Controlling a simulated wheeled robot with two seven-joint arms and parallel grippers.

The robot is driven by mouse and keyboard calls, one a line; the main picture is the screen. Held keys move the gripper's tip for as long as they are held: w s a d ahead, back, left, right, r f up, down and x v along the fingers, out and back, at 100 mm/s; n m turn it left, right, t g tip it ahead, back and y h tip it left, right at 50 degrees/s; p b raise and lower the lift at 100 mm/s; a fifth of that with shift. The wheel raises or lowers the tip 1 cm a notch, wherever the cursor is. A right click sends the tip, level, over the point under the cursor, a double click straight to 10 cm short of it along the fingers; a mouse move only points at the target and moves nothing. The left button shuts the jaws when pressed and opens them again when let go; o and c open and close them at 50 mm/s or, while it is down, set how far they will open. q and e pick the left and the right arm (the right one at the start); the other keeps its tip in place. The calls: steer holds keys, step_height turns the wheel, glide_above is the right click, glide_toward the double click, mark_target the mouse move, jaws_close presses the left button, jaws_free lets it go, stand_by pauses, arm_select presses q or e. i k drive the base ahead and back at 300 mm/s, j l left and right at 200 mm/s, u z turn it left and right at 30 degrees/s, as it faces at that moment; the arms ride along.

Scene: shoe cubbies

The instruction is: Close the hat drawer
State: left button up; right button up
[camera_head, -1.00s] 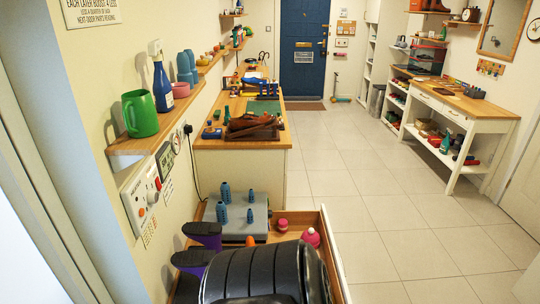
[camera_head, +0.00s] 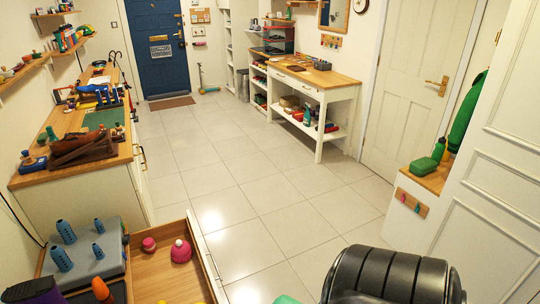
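An open drawer with a light wooden floor (camera_head: 150,272) and a white front (camera_head: 207,258) is at the lower left of the head view. It is pulled out to the right from a unit at the left wall. I cannot read a label on it, so I cannot confirm that it is the hat drawer. A pink rounded item (camera_head: 181,252) with a pale top and a smaller pink item (camera_head: 149,244) lie inside. Its near end is cut off by the picture's lower edge. Neither of my grippers is in view.
A grey top with blue pegs (camera_head: 62,259) is left of the drawer. A wood-topped cabinet (camera_head: 80,185) stands behind it. Tiled floor (camera_head: 270,200) is clear right of the drawer. A white table (camera_head: 325,84) and a white door (camera_head: 405,90) line the right side.

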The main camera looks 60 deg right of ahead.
mark_target(171, 277)
steer(key=k+l+z, duration=0.15)
steer(key=l, duration=0.45)
steer(key=l+z, duration=0.2)
steer(key=l, duration=0.35)
steer(key=k+l+z, duration=0.15)
steer(key=l, duration=0.45)
